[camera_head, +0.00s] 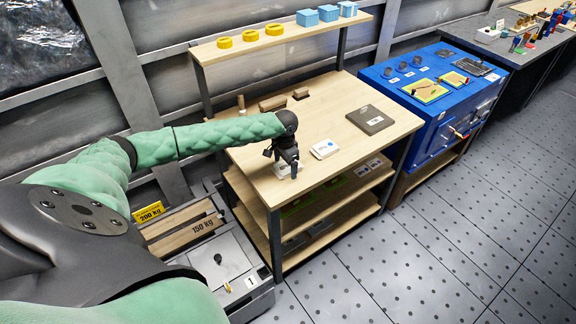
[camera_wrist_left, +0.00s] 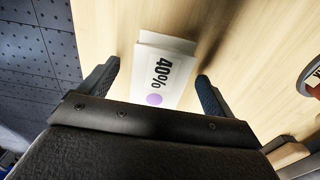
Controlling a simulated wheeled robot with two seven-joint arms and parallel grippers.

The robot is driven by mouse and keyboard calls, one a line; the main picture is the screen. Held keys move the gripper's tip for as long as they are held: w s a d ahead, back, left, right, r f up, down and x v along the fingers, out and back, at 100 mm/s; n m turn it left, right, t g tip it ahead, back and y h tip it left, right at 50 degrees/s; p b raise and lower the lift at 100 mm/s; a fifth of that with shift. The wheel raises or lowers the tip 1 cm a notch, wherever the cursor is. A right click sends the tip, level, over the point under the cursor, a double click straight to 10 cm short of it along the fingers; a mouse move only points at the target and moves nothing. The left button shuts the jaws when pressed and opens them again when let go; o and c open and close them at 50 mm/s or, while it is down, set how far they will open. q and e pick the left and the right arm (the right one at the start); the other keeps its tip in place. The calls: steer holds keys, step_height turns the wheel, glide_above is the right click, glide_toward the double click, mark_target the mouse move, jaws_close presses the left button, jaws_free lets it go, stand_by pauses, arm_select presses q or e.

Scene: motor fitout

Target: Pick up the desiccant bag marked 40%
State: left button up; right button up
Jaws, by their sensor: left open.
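The desiccant bag marked 40% (camera_wrist_left: 162,75) is white with black print and a purple dot. It lies flat on the light wooden table top (camera_wrist_left: 120,25), seen in the left wrist view. My left gripper (camera_wrist_left: 160,88) is open, with one finger on each side of the bag and a gap on both sides. In the head view my left gripper (camera_head: 288,168) is low over the near edge of the table and partly covers the bag (camera_head: 283,171). My right gripper is not in view.
A second white bag (camera_head: 325,149) lies to the right of the gripper. Brown blocks (camera_head: 272,103) lie at the back. A shelf (camera_head: 270,40) with yellow rings and blue boxes stands above. A blue workbench (camera_head: 440,90) adjoins on the right.

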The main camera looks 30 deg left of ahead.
arm_select(q)
steer(key=shift+f, duration=0.4)
steer(key=c, duration=1.1)
steer(key=shift+c, duration=0.2)
